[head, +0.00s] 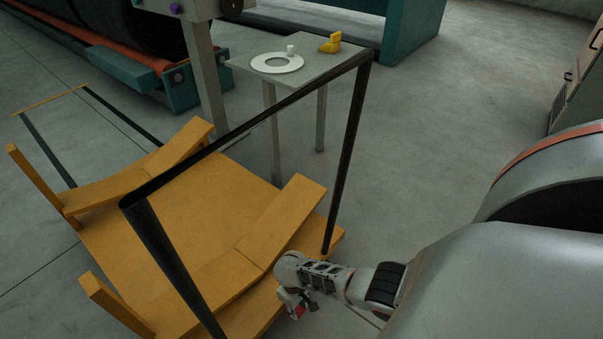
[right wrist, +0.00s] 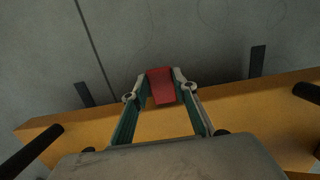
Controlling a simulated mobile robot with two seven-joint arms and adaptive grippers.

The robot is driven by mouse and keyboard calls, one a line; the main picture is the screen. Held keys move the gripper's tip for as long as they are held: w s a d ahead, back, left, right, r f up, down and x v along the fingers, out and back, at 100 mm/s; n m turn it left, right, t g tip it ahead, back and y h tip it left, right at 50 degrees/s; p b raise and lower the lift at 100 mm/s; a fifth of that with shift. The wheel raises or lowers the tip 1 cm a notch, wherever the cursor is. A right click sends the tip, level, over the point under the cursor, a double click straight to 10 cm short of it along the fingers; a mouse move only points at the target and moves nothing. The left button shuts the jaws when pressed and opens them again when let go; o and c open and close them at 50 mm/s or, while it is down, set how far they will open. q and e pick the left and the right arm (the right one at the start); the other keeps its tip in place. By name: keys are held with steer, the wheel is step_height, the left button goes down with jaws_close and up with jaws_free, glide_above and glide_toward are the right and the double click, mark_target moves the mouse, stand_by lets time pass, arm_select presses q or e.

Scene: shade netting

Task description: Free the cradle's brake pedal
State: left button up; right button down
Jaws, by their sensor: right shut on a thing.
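The cradle (head: 185,215) is a yellow-orange platform with raised angled supports and black tube handles, low on the floor in the head view. Its near edge (right wrist: 240,115) crosses the right wrist view. The brake pedal (right wrist: 161,86) is a small red block just beyond that edge, and a bit of red shows at the gripper in the head view. My right gripper (head: 294,304) is down beside the cradle's near right corner. In the right wrist view its two fingers (right wrist: 160,78) are closed on the pedal's sides. My left gripper is in neither view.
A grey table (head: 314,65) behind the cradle carries a white ring (head: 277,68), a small white piece and a yellow block (head: 331,43). A black handle (head: 346,150) rises close to my right gripper. Floor (head: 420,120) to the right is clear.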

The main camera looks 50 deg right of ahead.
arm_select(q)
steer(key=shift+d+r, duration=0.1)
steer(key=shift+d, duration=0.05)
arm_select(e)
steer(key=shift+a+r+g, duration=0.1)
steer(key=shift+g, duration=0.5)
arm_select(q)
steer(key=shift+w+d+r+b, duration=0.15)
steer(key=shift+b, duration=0.2)
arm_select(e)
steer(key=shift+r+g, duration=0.1)
steer(key=shift+g, duration=0.2)
steer(key=c, duration=1.6)
jaws_free()
steer(key=shift+w, duration=0.1)
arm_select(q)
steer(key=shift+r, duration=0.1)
arm_select(e)
steer(key=shift+r, duration=0.1)
steer(key=shift+w, duration=0.1)
steer(key=shift+w+r, duration=0.15)
steer(key=shift+r, duration=0.3)
steer(key=v, duration=1.1)
